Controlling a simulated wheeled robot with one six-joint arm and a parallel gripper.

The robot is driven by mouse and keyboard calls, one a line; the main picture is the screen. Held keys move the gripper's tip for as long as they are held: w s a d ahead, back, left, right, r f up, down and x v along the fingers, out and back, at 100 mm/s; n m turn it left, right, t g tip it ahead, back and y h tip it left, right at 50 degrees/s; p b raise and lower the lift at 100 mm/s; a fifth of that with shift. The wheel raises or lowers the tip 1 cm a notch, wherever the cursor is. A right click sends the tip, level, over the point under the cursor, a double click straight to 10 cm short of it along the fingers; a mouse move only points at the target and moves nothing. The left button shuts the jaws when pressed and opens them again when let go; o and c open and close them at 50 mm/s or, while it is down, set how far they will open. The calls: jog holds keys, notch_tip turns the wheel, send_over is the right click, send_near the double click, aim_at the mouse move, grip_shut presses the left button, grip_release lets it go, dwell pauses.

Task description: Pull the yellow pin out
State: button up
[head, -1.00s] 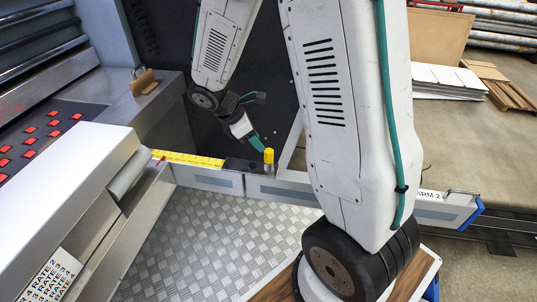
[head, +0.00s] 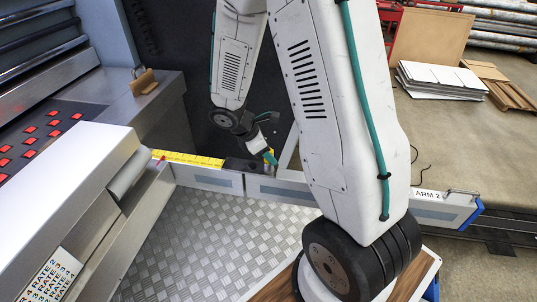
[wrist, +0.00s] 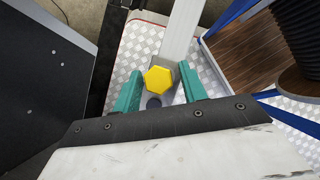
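The yellow pin (wrist: 158,79) has a yellow hexagonal head in the wrist view. Its head lies between the two green fingers of my gripper (wrist: 161,70), which are spread apart with a small gap showing on each side. A dark round hole or spot shows just below the pin head. In the head view, my gripper (head: 270,158) is at the pin, on the dark block at the joint of the grey rail, and mostly hides it. Only a sliver of yellow shows there. The pin's lower part is hidden.
A yellow measuring scale (head: 190,159) runs along the rail (head: 205,179) to the left. An arm labelled ARM 2 (head: 430,205) extends right. A dark panel (wrist: 45,75) stands left in the wrist view. Checkered metal floor (head: 210,240) lies in front.

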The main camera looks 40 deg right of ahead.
jog(key=c, duration=0.8)
jog(key=shift+c, duration=0.2)
jog(key=shift+r, duration=0.15)
jog(key=shift+r, duration=3.2)
